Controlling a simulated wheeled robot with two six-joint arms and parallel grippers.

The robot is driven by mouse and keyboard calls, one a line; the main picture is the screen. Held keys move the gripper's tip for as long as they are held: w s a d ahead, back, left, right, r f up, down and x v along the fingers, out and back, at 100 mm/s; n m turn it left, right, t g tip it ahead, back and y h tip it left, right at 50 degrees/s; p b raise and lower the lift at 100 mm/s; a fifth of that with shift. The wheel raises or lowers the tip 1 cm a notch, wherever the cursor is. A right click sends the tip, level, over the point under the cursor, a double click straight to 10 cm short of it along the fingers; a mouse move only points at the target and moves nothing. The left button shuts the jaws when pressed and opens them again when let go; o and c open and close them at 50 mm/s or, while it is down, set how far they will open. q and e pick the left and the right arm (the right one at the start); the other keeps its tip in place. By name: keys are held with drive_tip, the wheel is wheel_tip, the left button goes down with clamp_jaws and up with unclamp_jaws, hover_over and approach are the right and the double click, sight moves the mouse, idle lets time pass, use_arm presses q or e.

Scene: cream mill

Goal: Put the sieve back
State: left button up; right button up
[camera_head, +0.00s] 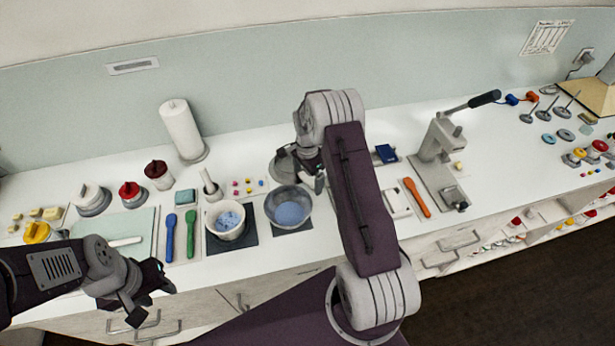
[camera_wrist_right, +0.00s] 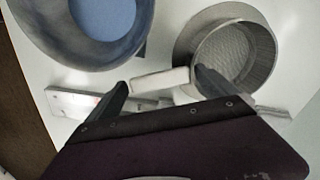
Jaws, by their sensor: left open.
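The sieve (camera_wrist_right: 232,58) is a grey round mesh pan with a pale handle (camera_wrist_right: 160,80). In the right wrist view it is at the upper right, over or in a wider grey round piece (camera_wrist_right: 200,22); I cannot tell whether they touch. My right gripper (camera_wrist_right: 160,90) has its fingers spread wide, and the handle lies across the space between the fingertips. In the head view my right gripper (camera_head: 314,178) is just behind the grey bowl, and my arm hides much of the sieve. My left gripper (camera_head: 150,297) is open and empty at the counter's front edge.
The grey bowl (camera_head: 303,219) with blue contents stands beside a white mortar (camera_head: 211,226). A blue spatula (camera_head: 170,236) and a green one (camera_head: 191,234) lie to the left. A lever press (camera_head: 437,150) and an orange spatula (camera_head: 417,197) are right of my arm.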

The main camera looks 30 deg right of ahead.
drive_tip(key=shift+w+r, duration=0.1)
drive_tip(key=shift+r, duration=0.5)
wheel_tip(320, 180, up, 11)
drive_tip(key=b, duration=0.2)
drive_tip(key=s+a+f+n, duration=0.1)
drive_tip(key=s+a+n, duration=0.5)
drive_tip(key=s+n, duration=0.2)
drive_tip(key=s+a+f+n+t+b, duration=0.1)
drive_tip(key=s+a+n, duration=0.5)
drive_tip(key=s, duration=0.6)
drive_tip(key=shift+s+a+f+n, duration=0.15)
drive_tip(key=shift+s+f+n, duration=0.35)
drive_tip(key=shift+n, duration=0.6)
drive_tip(key=shift+w+f, duration=0.1)
drive_tip(key=shift+w, duration=0.05)
